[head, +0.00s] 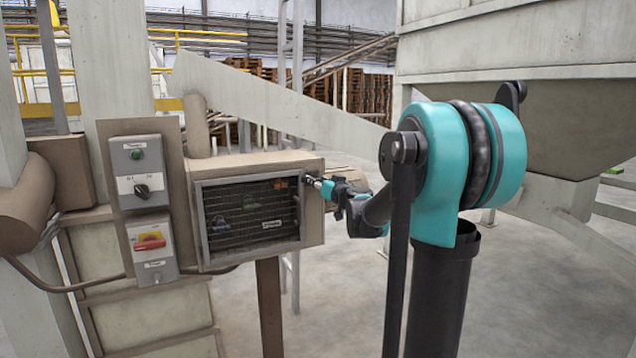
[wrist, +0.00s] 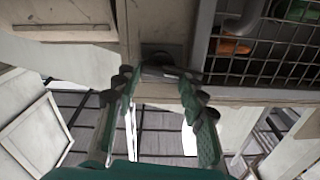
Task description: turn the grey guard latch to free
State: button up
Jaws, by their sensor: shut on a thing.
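The grey guard latch (wrist: 158,53) shows in the wrist view as a small dark grey piece on the beige frame beside the mesh guard (wrist: 262,58). My gripper (wrist: 157,77) has its two fingertips around it, shut on it, with the fingers partly hiding it. In the head view, my gripper (head: 309,181) reaches in from the right to the upper right edge of the beige guard box (head: 313,220). The latch itself is hidden or too small there. I cannot tell its exact turn angle.
Behind the mesh are orange, green and blue parts. A large hopper (head: 540,110) stands at right. Floor below my arm is clear.

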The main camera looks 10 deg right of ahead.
jog(key=shift+d+f+m, duration=0.1)
jog(key=shift+f+m, duration=0.05)
jog(key=shift+m, duration=3.8)
jog(key=shift+d+f+m, duration=0.1)
jog(key=shift+m, duration=3.85)
jog(key=o, duration=1.2)
jog(key=shift+c, duration=0.2)
jog(key=v, duration=1.2)
